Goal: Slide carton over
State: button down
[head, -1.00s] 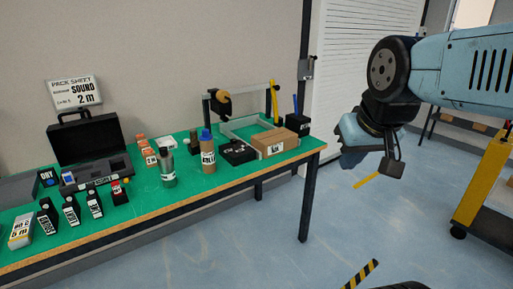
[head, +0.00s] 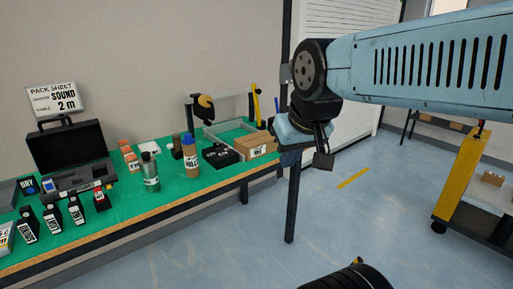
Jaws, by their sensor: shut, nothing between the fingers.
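The brown carton (head: 251,146) with a white label sits at the right end of the green-topped table (head: 130,224), in front of a grey tray (head: 222,130). My gripper (head: 290,158) is shut and empty. In the picture it is just right of the carton, at the table's right end, and covers that corner. I cannot tell whether it touches the carton. Its fingertips are small and partly hidden by the wrist.
A black box (head: 220,155), a brown bottle (head: 190,158) and a grey-green bottle (head: 150,173) stand left of the carton. An open black case (head: 70,150) is further left. A yellow cart (head: 462,178) stands at the right.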

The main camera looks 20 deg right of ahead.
aim_at(255, 145)
jog(key=u, duration=0.05)
jog(key=i, duration=0.95)
jog(key=z, duration=0.1)
